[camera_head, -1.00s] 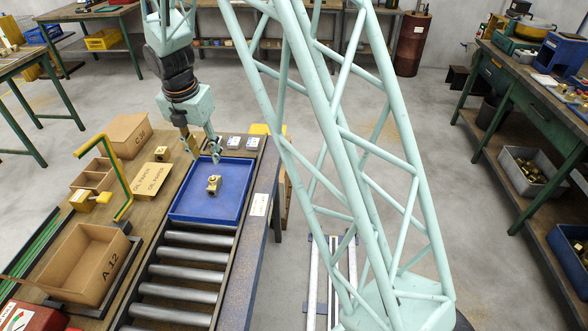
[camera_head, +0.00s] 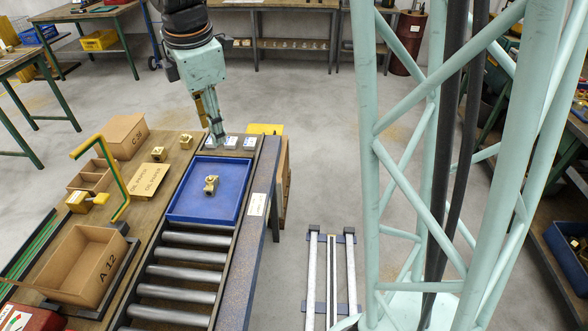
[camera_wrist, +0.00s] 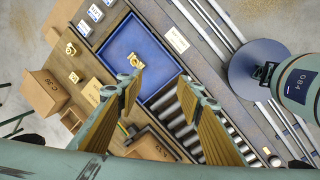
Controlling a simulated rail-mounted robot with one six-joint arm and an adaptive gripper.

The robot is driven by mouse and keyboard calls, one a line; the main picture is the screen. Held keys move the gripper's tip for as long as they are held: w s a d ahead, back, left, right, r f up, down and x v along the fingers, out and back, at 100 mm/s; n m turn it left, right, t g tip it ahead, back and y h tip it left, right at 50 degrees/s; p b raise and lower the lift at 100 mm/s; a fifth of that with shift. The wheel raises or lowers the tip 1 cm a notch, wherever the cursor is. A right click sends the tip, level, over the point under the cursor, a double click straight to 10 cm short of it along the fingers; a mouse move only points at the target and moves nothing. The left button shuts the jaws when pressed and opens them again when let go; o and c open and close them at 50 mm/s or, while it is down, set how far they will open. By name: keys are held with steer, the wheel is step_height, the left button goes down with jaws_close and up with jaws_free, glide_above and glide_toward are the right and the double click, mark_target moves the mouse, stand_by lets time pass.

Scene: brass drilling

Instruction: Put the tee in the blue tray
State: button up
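The brass tee (camera_head: 210,184) lies in the blue tray (camera_head: 243,187), around its middle, on the tray floor. In the wrist view the tee (camera_wrist: 136,61) also lies inside the blue tray (camera_wrist: 162,84), clear of its walls. My gripper (camera_head: 212,137) hangs over the back end of the tray, apart from the tee. In the wrist view its two fingers (camera_wrist: 160,88) stand wide apart with nothing between them.
Two other brass fittings (camera_head: 158,153) (camera_head: 186,141) stand on the bench left of the tray. Label cards (camera_head: 231,142) lie behind it. A roller conveyor (camera_head: 187,257) runs in front. Cardboard boxes (camera_head: 84,262) and a green-yellow bent bar (camera_head: 112,172) stand at the left.

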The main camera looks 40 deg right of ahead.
steer(key=s+r+m, duration=0.4)
steer(key=s+r, duration=0.1)
steer(key=s, duration=0.3)
steer(key=s+r+m, duration=0.4)
steer(key=s+r, duration=0.1)
steer(key=s, duration=0.2)
steer(key=s+r+m+t, duration=0.1)
steer(key=s+m, duration=0.8)
steer(key=s, duration=1.1)
steer(key=shift+s+a+r+m+t+y, duration=0.2)
steer(key=shift+r+m+t+y, duration=0.1)
steer(key=shift+m+y, duration=0.1)
steer(key=shift+w, duration=0.1)
